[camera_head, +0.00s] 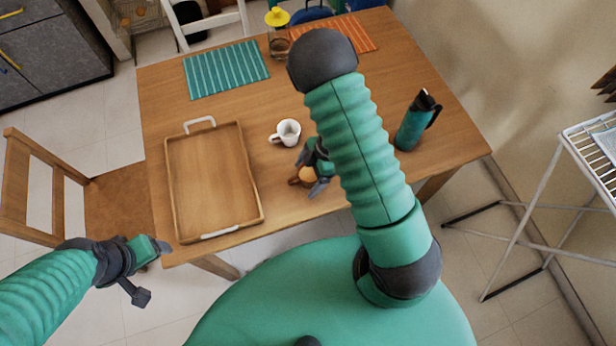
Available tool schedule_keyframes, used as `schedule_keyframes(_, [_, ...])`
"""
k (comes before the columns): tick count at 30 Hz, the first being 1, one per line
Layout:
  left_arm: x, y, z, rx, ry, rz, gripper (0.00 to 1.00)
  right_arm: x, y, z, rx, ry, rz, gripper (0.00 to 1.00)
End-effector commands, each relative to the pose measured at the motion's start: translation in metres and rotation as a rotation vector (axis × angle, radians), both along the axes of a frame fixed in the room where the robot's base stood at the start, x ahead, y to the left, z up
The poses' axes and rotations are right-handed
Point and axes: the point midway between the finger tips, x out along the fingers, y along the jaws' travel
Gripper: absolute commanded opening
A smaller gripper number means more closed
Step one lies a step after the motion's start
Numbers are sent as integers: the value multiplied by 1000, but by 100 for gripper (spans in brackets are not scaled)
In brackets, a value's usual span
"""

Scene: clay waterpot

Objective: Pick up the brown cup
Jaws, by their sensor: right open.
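The brown cup (296,181) stands on the wooden table near its front edge, just below the white cup (288,131). Its inside looks orange-tan. My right gripper (310,173) is open at the cup, with one dark finger on its far side and one on its near side. I cannot tell whether the fingers touch it. My own arm and gripper hide part of the cup's right side. My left gripper (152,268) is off the table's front left corner, away from the cup; its jaw opening is unclear.
A wooden tray (212,180) with white handles lies left of the cups. A green flask (414,122) stands at the right. Teal (226,70) and orange (355,33) mats lie at the back, with a yellow-topped jar (279,45) between them.

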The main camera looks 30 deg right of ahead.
Motion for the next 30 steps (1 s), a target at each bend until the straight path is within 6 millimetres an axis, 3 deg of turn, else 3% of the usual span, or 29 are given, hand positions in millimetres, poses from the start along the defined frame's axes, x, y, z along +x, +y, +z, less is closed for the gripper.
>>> schedule_keyframes(6, [0, 0, 0, 0, 0, 1, 73, 0, -2, -1, 2, -1, -1, 84])
schedule_keyframes(21, [0, 0, 0, 0, 0, 0, 73, 0, -3, -1, 0, 1, -2, 19])
schedule_keyframes(27, [0, 0, 1, 0, 0, 1, 73, 0, -2, 0, 1, 0, -1, 19])
schedule_keyframes(30, [0, 0, 5, 0, 0, 1, 73, 1, -2, 11, 1, -3, 0, 19])
